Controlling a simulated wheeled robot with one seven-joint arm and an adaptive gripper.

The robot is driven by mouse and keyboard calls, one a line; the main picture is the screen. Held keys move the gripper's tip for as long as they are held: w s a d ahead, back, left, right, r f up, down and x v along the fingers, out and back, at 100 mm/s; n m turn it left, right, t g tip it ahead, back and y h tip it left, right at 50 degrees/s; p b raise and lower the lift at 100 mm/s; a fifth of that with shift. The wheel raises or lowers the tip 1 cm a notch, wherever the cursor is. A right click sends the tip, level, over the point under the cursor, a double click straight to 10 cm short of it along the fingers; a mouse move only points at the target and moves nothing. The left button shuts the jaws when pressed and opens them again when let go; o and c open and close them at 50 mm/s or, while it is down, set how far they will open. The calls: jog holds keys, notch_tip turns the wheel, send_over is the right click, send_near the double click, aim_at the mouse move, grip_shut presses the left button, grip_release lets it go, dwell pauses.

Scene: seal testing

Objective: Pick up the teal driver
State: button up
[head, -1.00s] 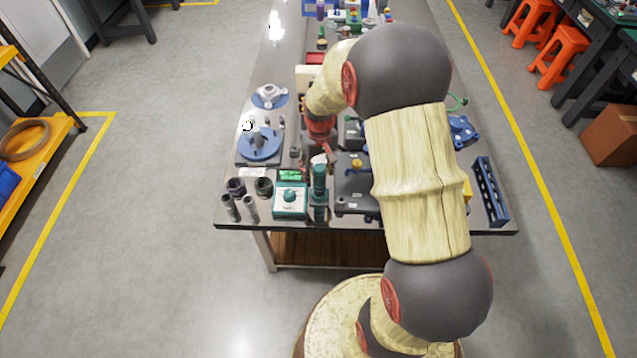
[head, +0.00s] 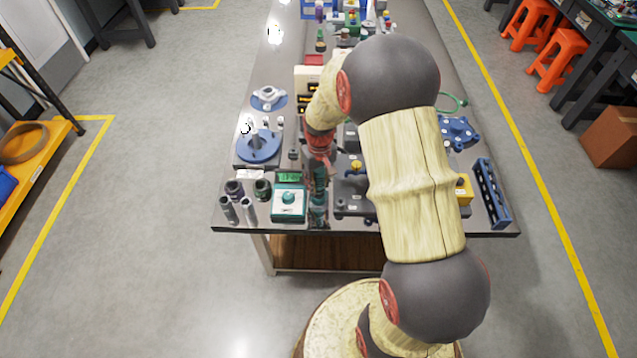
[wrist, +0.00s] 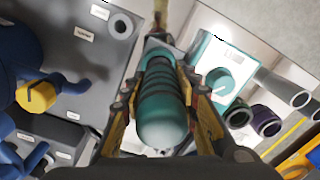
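The teal driver (head: 318,208) stands upright at the front edge of the bench, just right of a teal tester box (head: 289,203). In the wrist view its ribbed teal handle (wrist: 162,108) points toward the camera, with its rounded end nearest. My gripper (head: 318,172) is directly over the driver in the head view and covers its upper part. In the wrist view the fingers of my gripper (wrist: 163,85) lie on both sides of the handle, open, with narrow gaps beside it. The driver's lower end is hidden.
The tester box stands close beside the right finger in the wrist view (wrist: 221,80). Grey and dark cylinders (head: 238,205) stand left of it. A grey fixture with a yellow knob (head: 356,167) is close on the right. A blue rack (head: 490,193) stands farther right.

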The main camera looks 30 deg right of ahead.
jog(key=c, duration=0.6)
grip_shut()
jog(key=shift+r, duration=0.1)
